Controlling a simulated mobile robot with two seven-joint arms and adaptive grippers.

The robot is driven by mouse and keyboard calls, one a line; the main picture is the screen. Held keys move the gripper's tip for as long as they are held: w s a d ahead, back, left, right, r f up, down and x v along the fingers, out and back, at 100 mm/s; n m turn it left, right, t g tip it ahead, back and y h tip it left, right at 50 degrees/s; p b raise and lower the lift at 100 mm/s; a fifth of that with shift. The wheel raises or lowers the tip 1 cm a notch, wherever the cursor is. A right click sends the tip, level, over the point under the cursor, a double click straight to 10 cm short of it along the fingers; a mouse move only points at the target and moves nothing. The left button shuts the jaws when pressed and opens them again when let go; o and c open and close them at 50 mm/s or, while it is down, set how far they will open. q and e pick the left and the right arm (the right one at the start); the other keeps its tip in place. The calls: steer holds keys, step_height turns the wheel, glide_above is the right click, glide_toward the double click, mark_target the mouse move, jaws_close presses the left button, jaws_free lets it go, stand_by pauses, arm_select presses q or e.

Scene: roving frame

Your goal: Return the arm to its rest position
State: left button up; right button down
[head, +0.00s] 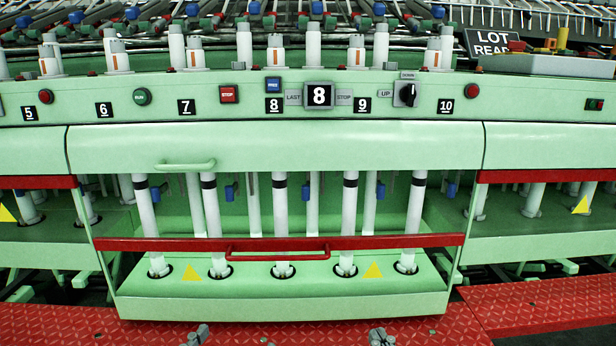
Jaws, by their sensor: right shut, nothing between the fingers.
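My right gripper (380,337) shows as a small grey shape at the bottom edge, right of centre, in the head view. It is shut and empty, low in front of the green machine (275,148) and touching nothing that I can see. My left gripper (197,336) shows at the bottom edge, left of centre. It is partly cut off and too small to tell whether it is open or shut. Most of both arms is outside the picture.
A red guard bar (280,243) with a handle crosses the machine's open front, before several white tubes (280,215). Above are a green cover with a handle (186,164), a red stop button (229,94) and a rotary knob (406,94). Red tread plate (90,325) lies below.

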arm_select(q)
steer(key=s+a+f+g+y+p, duration=0.25)
steer(key=a+f+g, duration=0.25)
steer(key=f, duration=0.6)
arm_select(e)
steer(key=s+d+f+g+h, duration=0.25)
steer(key=d+f+g, duration=0.25)
steer(key=f, duration=0.6)
arm_select(q)
steer(key=s+a+f+n+g+y+p, duration=0.1)
steer(key=s+a+f+g+y+p, duration=0.2)
steer(key=s+a+f+g, duration=0.6)
steer(key=s+a+f+p, duration=0.1)
steer(key=s+f+p, duration=0.1)
steer(key=s, duration=0.2)
steer(key=shift+s+a+f+n, duration=0.25)
steer(key=shift+s+f+n, duration=0.05)
steer(key=shift+f+n, duration=0.1)
arm_select(e)
steer(key=s+d+f+m+g+h, duration=0.1)
steer(key=s+d+f+g+h, duration=0.2)
steer(key=s+d+f+g, duration=0.6)
steer(key=s+d+f, duration=0.1)
steer(key=s+f, duration=0.1)
steer(key=s, duration=0.2)
steer(key=shift+s+d+f+m, duration=0.25)
steer(key=shift+f+m, duration=0.05)
steer(key=shift+m, duration=0.1)
